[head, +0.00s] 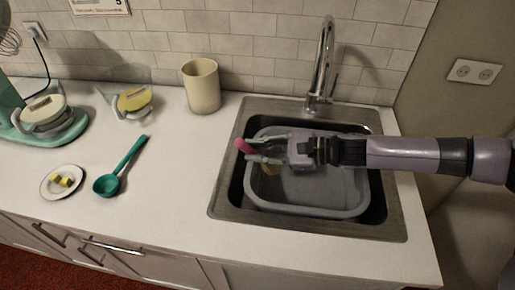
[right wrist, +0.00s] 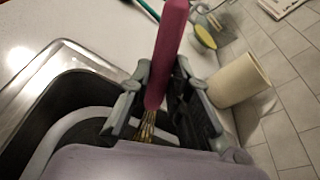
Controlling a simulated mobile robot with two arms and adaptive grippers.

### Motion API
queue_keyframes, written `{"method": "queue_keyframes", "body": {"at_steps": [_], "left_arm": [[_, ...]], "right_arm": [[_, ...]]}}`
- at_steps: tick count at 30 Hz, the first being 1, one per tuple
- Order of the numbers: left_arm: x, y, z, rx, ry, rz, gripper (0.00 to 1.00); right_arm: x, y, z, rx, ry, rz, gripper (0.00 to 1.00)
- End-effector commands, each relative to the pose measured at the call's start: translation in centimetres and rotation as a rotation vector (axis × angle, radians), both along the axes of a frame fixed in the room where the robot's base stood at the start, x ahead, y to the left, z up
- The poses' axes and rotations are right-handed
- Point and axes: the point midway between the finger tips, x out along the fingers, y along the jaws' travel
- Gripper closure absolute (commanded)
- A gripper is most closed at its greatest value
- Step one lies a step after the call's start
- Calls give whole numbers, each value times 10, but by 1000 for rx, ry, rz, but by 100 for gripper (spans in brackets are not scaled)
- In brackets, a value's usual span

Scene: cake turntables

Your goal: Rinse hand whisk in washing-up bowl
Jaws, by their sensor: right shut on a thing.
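My right gripper (head: 268,152) reaches in from the right over the sink and is shut on the hand whisk. The whisk has a pink handle (head: 243,146), which points up and to the left. Its yellowish wires (head: 268,170) hang down over the left part of the washing-up bowl. The right wrist view shows the handle (right wrist: 168,50) between the fingers (right wrist: 160,100) and a bit of the wires below. The grey washing-up bowl (head: 310,209) sits in the sink; I cannot tell whether the wires touch its contents. My left gripper is not in view.
The metal sink (head: 225,190) has a tall tap (head: 325,60) behind it. A cream canister (head: 201,88) stands left of the tap. A teal ladle (head: 108,184), a small plate (head: 50,188) and a teal mixer (head: 15,120) are further left. The counter between ladle and sink is clear.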

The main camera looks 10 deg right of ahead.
Motion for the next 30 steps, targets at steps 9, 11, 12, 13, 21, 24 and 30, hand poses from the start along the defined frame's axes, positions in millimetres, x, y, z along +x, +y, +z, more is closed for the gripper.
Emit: {"method": "queue_keyframes", "body": {"at_steps": [9, 11, 12, 13, 21, 24, 30], "left_arm": [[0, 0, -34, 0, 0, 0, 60], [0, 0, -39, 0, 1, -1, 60], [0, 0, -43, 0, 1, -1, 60], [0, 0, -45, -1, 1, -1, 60], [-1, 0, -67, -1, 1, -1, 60], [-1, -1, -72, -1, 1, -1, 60], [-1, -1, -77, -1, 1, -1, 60]], "right_arm": [[0, 0, -37, 0, 0, -1, 100], [0, 0, -43, 0, 0, 0, 100], [0, 0, -47, 0, 1, 0, 100], [0, 0, -50, 0, 1, 0, 100], [0, 0, -75, 0, 1, 0, 100], [0, 0, -81, 0, 0, 0, 100], [0, 0, -86, 0, 1, 0, 100]]}}
